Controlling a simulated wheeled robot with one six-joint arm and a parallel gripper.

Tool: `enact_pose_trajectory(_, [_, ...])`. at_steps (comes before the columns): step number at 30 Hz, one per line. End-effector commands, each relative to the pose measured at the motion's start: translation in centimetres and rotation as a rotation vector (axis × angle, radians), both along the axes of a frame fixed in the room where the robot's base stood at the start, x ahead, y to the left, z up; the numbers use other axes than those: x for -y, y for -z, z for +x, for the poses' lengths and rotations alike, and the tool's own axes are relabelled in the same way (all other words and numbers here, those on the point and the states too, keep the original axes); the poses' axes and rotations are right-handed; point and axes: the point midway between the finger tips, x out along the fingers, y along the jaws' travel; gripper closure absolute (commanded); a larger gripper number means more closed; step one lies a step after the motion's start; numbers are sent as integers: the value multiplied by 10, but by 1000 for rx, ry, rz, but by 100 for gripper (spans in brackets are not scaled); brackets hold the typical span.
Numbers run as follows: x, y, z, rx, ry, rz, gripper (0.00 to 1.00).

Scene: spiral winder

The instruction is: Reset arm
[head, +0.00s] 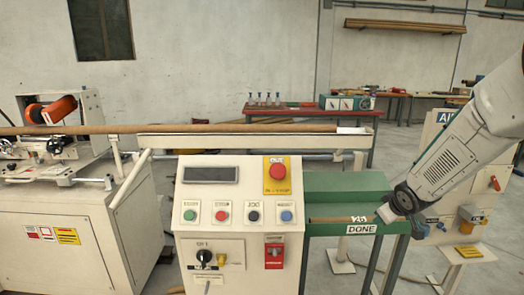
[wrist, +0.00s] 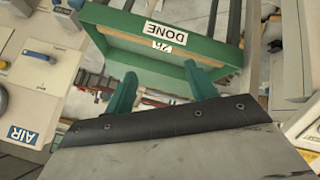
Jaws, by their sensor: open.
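My arm comes in from the right in the head view, and my gripper (head: 384,214) is at the right end of the green DONE tray. In the wrist view my gripper (wrist: 162,90) shows two green fingers set well apart, with nothing between them. The DONE tray (wrist: 200,50) lies just beyond the fingertips there, and it also shows in the head view (head: 340,182). A brown tube (head: 328,219) with a small white number tag lies in the tray, apart from the fingers. I cannot tell whether the fingers touch the tray.
The control panel (head: 238,190) with several buttons stands left of the tray. A long brown tube (head: 190,128) lies across the winder and its rail. A cabinet labelled AIR (head: 445,150) stands close to my arm on the right. A red table (head: 310,113) is behind.

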Motion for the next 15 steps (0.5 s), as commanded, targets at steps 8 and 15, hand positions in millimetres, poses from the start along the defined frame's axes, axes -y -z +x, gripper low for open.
enact_pose_trajectory(8, [-23,-88,-107,-134,212,28,44])
enact_pose_trajectory(15, [-56,-128,-220,-280,345,117,44])
